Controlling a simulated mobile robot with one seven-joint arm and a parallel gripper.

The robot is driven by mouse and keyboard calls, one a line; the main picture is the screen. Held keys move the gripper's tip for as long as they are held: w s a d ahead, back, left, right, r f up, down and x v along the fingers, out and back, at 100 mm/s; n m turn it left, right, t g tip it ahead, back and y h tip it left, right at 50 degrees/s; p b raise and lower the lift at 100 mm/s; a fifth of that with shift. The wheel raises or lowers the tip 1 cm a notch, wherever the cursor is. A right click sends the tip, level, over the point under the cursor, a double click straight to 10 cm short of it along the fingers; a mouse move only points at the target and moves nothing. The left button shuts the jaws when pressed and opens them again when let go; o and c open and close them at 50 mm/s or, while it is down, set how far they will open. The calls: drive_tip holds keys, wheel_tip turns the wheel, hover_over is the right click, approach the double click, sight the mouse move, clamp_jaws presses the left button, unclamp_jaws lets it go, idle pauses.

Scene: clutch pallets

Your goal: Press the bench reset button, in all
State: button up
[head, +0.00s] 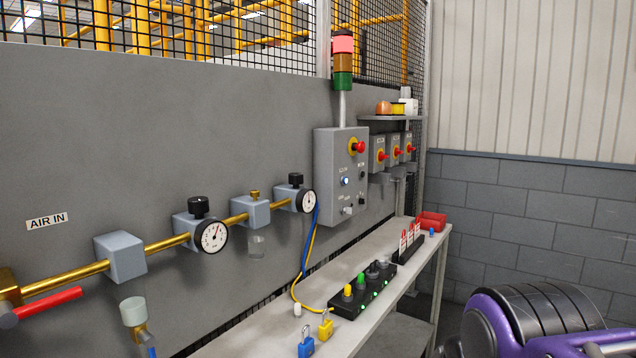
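A grey control box (341,190) is fixed to the grey panel above the bench. It carries a red mushroom button on a yellow ring (358,147), a lit blue-white button (345,181), small dark controls on its right side and a grey knob near the bottom. A black strip (347,308) on the bench carries yellow, green and dark knobs or buttons with small green lights. The labels are too small to read, so I cannot tell which one is the bench reset button. My gripper is not in view; a purple and black part of my arm shows at the bottom right.
The narrow bench (225,345) runs along the panel. Blue (306,347) and yellow (326,330) padlocks, red tags (409,240) and a red bin (432,221) are on it. Brass pipework with gauges (212,236) and a red lever (45,305) sticks out at left. A stack light (343,62) stands above the box.

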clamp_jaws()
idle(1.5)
